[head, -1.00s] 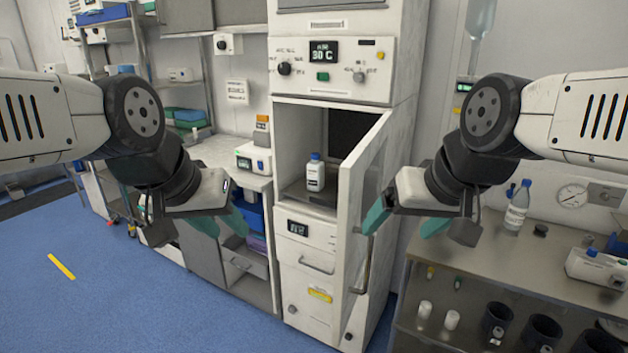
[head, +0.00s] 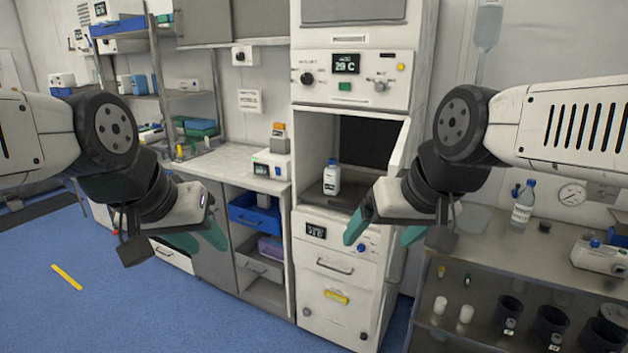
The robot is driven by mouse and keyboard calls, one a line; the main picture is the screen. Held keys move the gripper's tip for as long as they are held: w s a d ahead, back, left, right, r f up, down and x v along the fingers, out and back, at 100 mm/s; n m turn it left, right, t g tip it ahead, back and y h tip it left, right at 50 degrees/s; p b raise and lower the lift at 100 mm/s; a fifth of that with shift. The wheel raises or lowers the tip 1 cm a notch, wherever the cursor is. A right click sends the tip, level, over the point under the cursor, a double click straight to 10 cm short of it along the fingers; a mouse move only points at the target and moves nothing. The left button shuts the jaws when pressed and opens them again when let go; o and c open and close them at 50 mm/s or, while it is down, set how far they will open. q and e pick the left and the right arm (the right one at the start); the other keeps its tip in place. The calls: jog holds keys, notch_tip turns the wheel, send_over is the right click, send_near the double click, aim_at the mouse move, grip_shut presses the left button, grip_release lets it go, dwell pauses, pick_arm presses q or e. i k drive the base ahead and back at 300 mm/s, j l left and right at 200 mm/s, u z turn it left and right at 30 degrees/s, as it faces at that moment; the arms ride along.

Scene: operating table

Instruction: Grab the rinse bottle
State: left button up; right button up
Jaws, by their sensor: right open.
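A small white bottle with a blue cap and a dark label (head: 332,178) stands upright inside the open cabinet compartment (head: 345,203). A larger clear bottle with a blue cap and a label (head: 522,207) stands on the right bench. Neither bottle is marked legibly as the rinse bottle. My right gripper (head: 384,236) is open and empty, below and right of the white bottle in the picture and apart from it. My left gripper (head: 203,243) is empty, with its teal fingers apart, in front of the lower cabinets at left.
The cabinet door (head: 398,160) stands open on the right of the compartment, partly behind my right arm.

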aim_at(332, 174)
jog(key=i+j, duration=0.25)
jog(key=i, duration=0.15)
jog(key=i+j+u, duration=0.1)
jog(key=i+j, duration=0.2)
jog(key=i, duration=0.5)
jog(key=u, duration=0.05)
